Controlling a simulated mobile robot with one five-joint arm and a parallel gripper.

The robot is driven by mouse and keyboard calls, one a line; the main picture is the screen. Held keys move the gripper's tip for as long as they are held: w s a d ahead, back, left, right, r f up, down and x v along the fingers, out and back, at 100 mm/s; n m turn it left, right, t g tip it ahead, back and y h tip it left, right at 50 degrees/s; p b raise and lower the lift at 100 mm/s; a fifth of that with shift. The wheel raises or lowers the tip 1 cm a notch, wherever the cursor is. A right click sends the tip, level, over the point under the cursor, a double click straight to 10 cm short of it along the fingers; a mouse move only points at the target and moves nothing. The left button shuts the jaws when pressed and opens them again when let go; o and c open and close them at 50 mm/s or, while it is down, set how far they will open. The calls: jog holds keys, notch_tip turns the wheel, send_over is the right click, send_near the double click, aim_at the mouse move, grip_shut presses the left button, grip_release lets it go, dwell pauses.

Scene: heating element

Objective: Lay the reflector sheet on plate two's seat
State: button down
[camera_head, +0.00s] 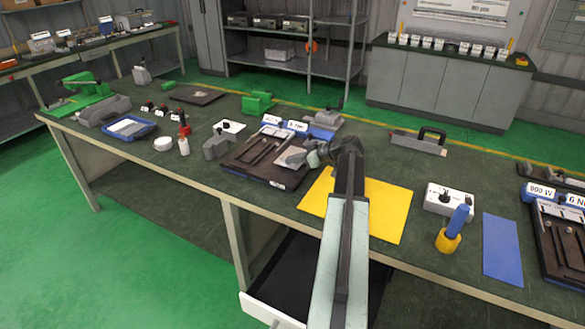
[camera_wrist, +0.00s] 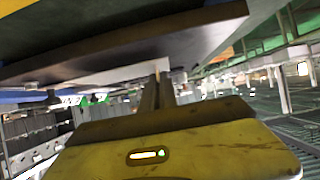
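A pale grey sheet (camera_head: 289,158), apparently the reflector sheet, lies at the tip of my gripper (camera_head: 312,154) in the head view. It is over the right part of a dark fixture (camera_head: 243,168) with slots and blue-and-white labels. In the wrist view the sheet's pale edge (camera_wrist: 115,75) meets the finger tips, beneath a large dark slab. My gripper appears shut on the sheet's edge. Whether the sheet touches the fixture is unclear. A second dark fixture (camera_head: 560,240) stands at the right edge. I cannot tell which plate number either fixture bears.
A yellow mat (camera_head: 392,215) lies under my arm. To its right are a white box (camera_head: 450,201), a blue-handled tool in a yellow holder (camera_head: 449,240) and a blue mat (camera_head: 503,248). A grey block (camera_head: 215,147) stands left of the fixture. An open drawer is below the bench.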

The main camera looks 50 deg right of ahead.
jog(key=shift+f, duration=0.75)
jog(key=shift+r, duration=0.2)
jog(key=shift+f, duration=0.25)
jog(key=c, duration=1.6)
grip_release()
jog(key=shift+r, duration=0.1)
jog(key=shift+c, duration=0.2)
jog(key=shift+r, duration=0.15)
